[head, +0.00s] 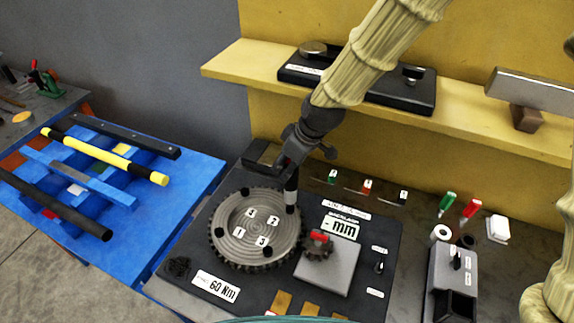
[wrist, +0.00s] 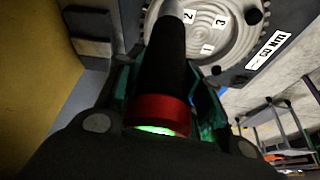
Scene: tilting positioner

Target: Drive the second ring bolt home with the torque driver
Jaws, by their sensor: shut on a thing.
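The ring gear (head: 256,260) lies on the dark positioner plate, with number labels in its middle. Black bolt heads (head: 219,233) sit on its face at the left, top and bottom. My gripper (head: 290,168) is above the ring's right edge, shut on the torque driver (head: 291,190). The driver points down at the ring beside label 2 (head: 272,222). Whether its tip touches a bolt there is hidden. In the wrist view the driver (wrist: 165,60) has a black body, red collar and green lit end, between my gripper's fingers (wrist: 165,88).
A small pinion block (head: 325,265) with a red mark stands right of the ring. A yellow shelf (head: 230,68) with a black tray runs behind. A grey box (head: 450,275) and red and green tools (head: 470,208) are at the right. A blue table (head: 200,175) with bars stands left.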

